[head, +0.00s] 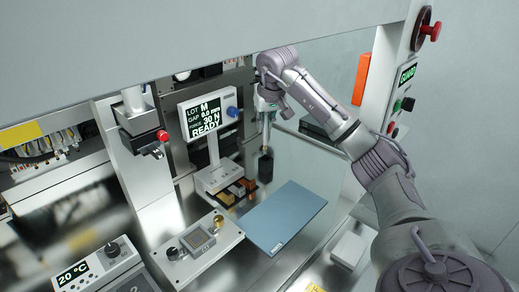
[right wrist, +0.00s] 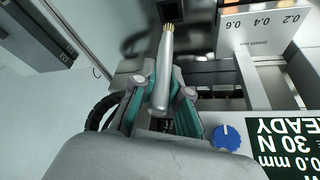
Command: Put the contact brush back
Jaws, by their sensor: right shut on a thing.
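The contact brush (right wrist: 166,62) has a slim silver handle and a brass-coloured bristle tip. My right gripper (right wrist: 163,95) is shut on its handle, with teal-lined fingers on both sides. In the head view my right gripper (head: 267,108) points down, and the brush hangs from it, bristles lowest. A small dark upright holder (head: 265,168) stands below the brush; its dark square opening (right wrist: 171,10) shows just beyond the bristles in the right wrist view. I cannot tell whether the bristles are above the opening or slightly inside. My left gripper is not in view.
A display reading READY (head: 207,117) stands left of my right gripper. Several small blocks (head: 236,190) sit on a stand beside the holder. A blue mat (head: 285,215) lies in front. A control box (head: 198,248) is at front left; a guard panel (head: 403,92) is at right.

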